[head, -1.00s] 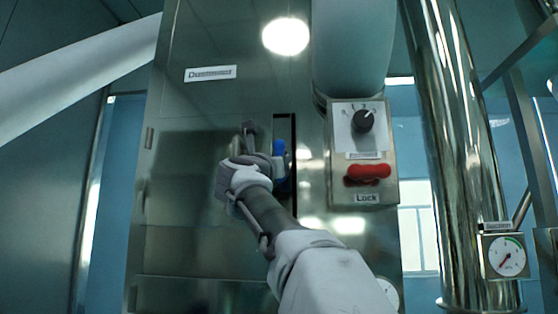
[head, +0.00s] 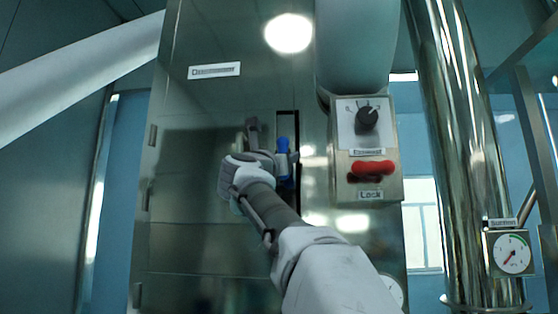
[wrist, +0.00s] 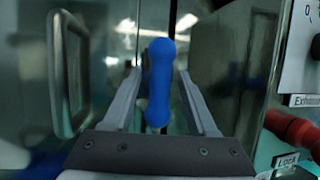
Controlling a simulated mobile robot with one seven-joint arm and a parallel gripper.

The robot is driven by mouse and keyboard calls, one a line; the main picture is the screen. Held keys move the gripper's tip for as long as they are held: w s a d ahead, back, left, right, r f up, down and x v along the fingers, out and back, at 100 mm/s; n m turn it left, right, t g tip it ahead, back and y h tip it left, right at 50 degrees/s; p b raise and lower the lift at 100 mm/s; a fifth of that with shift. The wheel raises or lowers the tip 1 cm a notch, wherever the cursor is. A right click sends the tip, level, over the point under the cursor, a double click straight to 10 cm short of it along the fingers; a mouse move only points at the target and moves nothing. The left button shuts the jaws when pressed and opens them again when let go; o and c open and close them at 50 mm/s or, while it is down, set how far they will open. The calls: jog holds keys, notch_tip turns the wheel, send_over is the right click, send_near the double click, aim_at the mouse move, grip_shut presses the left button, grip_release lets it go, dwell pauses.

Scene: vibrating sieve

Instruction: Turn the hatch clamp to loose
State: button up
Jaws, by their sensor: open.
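The hatch clamp shows as a blue handle (head: 283,150) at a dark vertical slot on the steel panel. In the wrist view the blue handle (wrist: 159,82) stands upright between the two fingers of my gripper (wrist: 160,95). Gaps show on both sides of the handle, so the fingers look apart from it. In the head view my gripper (head: 268,155) is at the handle's left, and my wrist hides part of the panel there.
To the right is a control box with a black knob (head: 367,117) and a red handle (head: 371,168) above a "Lock" label. A grey metal handle (wrist: 68,75) is at left in the wrist view. A suction gauge (head: 513,254) and a steel pipe (head: 452,150) stand farther right.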

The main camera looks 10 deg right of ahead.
jog(key=b+v, duration=0.7)
jog(key=v, duration=1)
jog(key=shift+s, duration=0.15)
jog(key=shift+f, duration=0.1)
